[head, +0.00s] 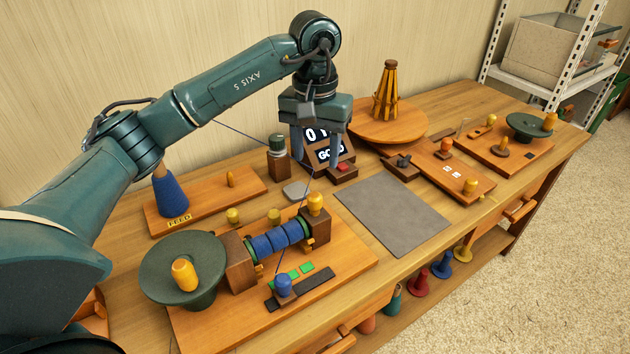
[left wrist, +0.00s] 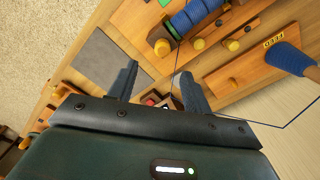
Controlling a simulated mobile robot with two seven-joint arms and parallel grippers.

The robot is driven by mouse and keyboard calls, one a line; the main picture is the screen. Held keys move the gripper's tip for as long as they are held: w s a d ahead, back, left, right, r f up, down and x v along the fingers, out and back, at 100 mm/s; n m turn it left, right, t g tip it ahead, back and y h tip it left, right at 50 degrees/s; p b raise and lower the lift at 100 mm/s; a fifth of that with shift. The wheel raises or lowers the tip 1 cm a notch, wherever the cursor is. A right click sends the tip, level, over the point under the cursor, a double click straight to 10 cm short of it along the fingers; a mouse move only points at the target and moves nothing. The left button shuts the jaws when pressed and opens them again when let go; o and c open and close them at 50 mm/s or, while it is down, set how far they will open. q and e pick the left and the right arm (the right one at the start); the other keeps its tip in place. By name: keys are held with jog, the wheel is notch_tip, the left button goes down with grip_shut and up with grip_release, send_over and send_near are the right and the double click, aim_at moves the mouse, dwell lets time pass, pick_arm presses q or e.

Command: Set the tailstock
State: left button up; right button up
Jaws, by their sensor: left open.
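The winding board (head: 345,262) lies at the front left of the bench. On it, a dark green handwheel (head: 182,262) with a yellow knob stands beside a brown headstock block (head: 236,262). A spool wound in blue (head: 279,239) lies between that block and the tailstock block (head: 316,232), which has a yellow knob (head: 315,200) on top. The spool also shows in the left wrist view (left wrist: 197,14). My left gripper (head: 318,152) is open and empty, high above the bench behind the tailstock, in front of the counter. Its two fingers (left wrist: 158,84) show apart in the left wrist view. My right gripper is out of view.
A counter (head: 326,146) stands behind the board. A blue FEED cone (head: 170,195) is at the left, with a thread running past my arm. A grey mat (head: 392,214) lies clear to the right. A round turntable (head: 408,128) and further boards stand beyond it.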

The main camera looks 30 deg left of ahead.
aim_at(314, 195)
pick_arm(q)
jog(key=f, duration=0.4)
jog(key=f+p, duration=0.1)
jog(key=f, duration=0.8)
jog(key=shift+w+a, duration=0.15)
jog(key=shift+a, duration=0.1)
jog(key=shift+c, duration=0.4)
jog(key=shift+r, duration=0.1)
grip_shut()
